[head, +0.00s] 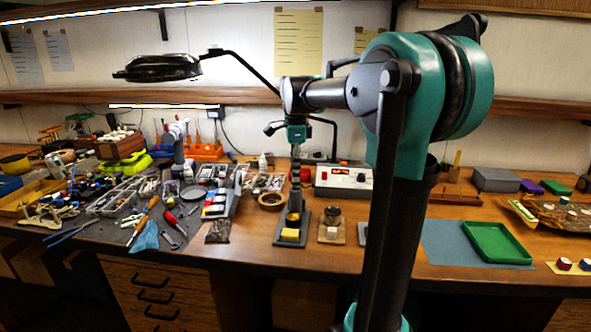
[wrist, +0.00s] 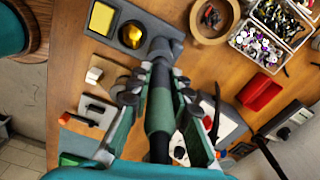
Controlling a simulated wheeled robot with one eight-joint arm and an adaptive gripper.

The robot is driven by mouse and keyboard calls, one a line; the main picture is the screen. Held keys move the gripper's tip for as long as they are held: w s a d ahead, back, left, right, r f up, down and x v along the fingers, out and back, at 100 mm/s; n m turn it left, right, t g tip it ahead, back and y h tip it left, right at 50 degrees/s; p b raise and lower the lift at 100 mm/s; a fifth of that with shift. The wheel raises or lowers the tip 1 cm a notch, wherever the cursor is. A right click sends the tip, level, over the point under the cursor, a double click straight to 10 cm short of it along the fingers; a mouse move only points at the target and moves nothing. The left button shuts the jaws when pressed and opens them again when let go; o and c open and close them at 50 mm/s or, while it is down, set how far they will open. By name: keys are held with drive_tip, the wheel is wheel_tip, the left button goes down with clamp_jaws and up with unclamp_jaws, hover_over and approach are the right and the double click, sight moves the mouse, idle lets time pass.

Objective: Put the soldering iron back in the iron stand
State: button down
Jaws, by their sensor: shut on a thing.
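The iron stand (head: 277,239) is a grey base on the bench with a yellow sponge and a round brass cleaner; it also shows at the top of the wrist view (wrist: 118,12). My gripper (head: 296,150) is above the stand, pointing down. In the wrist view its fingers (wrist: 158,88) are shut around the dark handle of the soldering iron (wrist: 160,115). The iron points down toward the stand's grey holder (wrist: 165,45), and its far end overlaps that holder. The tip is hidden, so I cannot tell how deep it sits.
A small wooden block stand (head: 331,232) is close on the right. A round wooden dish (head: 271,200) and parts trays are at left. A green tray (head: 497,242) lies on a blue-grey mat (head: 440,248).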

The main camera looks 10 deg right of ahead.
drive_tip(key=shift+f, duration=0.7)
drive_tip(key=c, duration=1.3)
unclamp_jaws()
drive_tip(key=o, duration=0.4)
drive_tip(key=shift+r, duration=0.1)
drive_tip(key=shift+r, duration=4.4)
